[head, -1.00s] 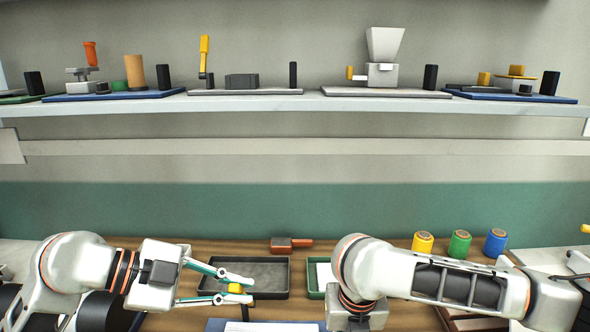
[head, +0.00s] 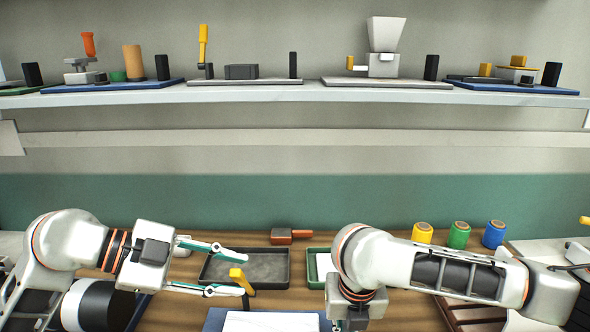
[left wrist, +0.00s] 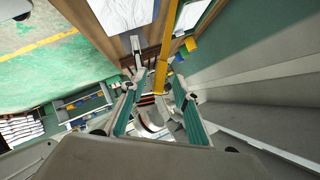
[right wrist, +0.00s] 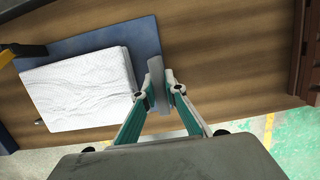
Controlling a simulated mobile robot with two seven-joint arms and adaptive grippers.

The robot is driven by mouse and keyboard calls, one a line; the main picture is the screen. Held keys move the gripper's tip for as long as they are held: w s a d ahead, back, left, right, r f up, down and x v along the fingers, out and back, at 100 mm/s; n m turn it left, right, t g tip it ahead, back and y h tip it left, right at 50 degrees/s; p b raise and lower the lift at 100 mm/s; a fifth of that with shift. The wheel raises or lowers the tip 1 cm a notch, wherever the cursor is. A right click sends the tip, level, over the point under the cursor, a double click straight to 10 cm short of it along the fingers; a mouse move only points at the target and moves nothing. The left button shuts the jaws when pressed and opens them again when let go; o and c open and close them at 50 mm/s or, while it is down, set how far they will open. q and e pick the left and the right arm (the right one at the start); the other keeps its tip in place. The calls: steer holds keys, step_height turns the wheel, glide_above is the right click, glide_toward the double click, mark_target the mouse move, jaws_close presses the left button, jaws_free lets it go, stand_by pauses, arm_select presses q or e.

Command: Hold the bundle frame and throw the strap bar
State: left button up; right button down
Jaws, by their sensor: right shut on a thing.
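The white bundle (right wrist: 80,88) lies on a blue base (right wrist: 145,35) in the right wrist view; its near part also shows at the bottom of the head view (head: 270,323). My right gripper (right wrist: 159,92) is shut on a grey upright plate (right wrist: 158,80) beside the bundle, apparently part of the bundle frame. The head view hides these fingers. The yellow strap bar (head: 240,279) stands tilted by my left gripper (head: 246,275), whose fingers are spread apart. In the left wrist view the bar (left wrist: 162,65) runs between the open fingers; I cannot tell whether it touches them.
A dark tray (head: 215,282) and a green-edged tray (head: 315,281) lie behind the grippers. A red-and-grey tool (head: 290,236) lies behind them. Yellow, green and blue spools (head: 458,235) stand at the right. A shelf (head: 300,94) with several machines runs above.

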arm_select(q)
steer(key=v, duration=0.6)
steer(key=shift+a, duration=0.2)
steer(key=shift+s+r, duration=0.1)
steer(key=o, duration=0.5)
steer(key=shift+o, duration=0.2)
steer(key=shift+r, duration=0.15)
step_height(320, 180, up, 8)
stand_by(0.9)
arm_select(e)
steer(key=c, duration=2)
jaws_free()
